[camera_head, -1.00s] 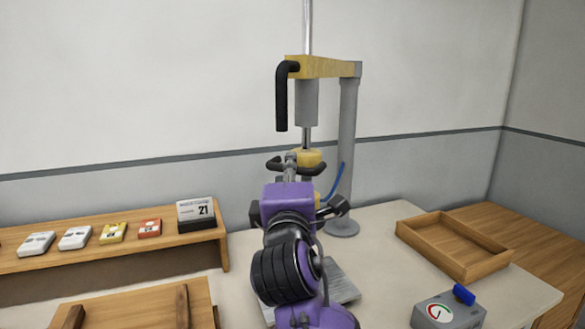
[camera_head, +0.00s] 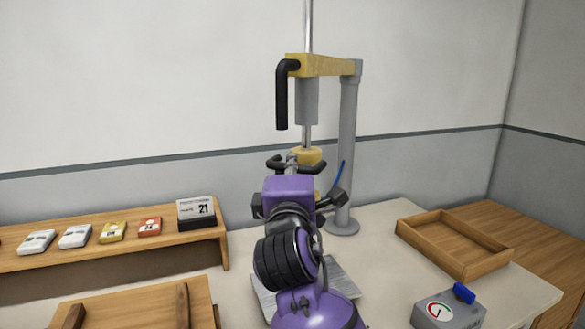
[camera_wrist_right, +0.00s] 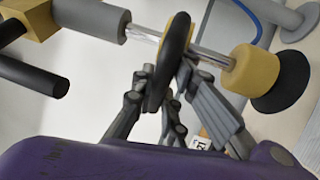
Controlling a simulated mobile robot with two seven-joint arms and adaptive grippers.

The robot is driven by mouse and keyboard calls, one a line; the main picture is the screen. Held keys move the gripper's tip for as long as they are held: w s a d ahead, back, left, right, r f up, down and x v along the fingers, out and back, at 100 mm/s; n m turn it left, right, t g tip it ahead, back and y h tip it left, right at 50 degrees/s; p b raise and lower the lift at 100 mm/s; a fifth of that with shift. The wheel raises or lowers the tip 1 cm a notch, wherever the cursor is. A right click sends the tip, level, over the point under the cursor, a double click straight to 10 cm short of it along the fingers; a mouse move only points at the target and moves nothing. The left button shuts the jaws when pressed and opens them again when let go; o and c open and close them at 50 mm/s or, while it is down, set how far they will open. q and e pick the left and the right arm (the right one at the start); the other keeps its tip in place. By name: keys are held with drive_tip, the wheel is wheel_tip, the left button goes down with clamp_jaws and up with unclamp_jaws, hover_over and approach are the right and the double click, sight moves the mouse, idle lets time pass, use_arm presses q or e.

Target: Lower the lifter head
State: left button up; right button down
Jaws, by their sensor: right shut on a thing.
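The lifter has a yellow arm (camera_head: 330,66) on a grey post (camera_head: 347,150), with a steel shaft (camera_head: 307,136) running down through a grey sleeve. The lifter head, with a yellow collar (camera_head: 308,155), is partly hidden behind my right arm in the head view. In the right wrist view the head shows as a yellow block (camera_wrist_right: 252,70) with a black cup (camera_wrist_right: 284,82). My right gripper (camera_wrist_right: 165,88) is shut on the black handle (camera_wrist_right: 172,45) around the shaft, above the yellow block. My left gripper is not in view.
A black lever (camera_head: 282,97) hangs from the yellow arm. A metal plate (camera_head: 344,280) lies below. A wooden tray (camera_head: 410,238) and a grey box with gauge and blue knob (camera_head: 450,309) stand right. A wooden shelf (camera_head: 110,259) with small boxes and a calendar is left.

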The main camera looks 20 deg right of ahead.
wheel_tip(320, 180, down, 20)
drive_tip(key=b, duration=0.6)
drive_tip(key=shift+b, duration=0.35)
drive_tip(key=shift+a, duration=0.1)
drive_tip(key=c, duration=1.7)
unclamp_jaws()
drive_tip(key=shift+r, duration=0.1)
drive_tip(key=shift+c, duration=0.2)
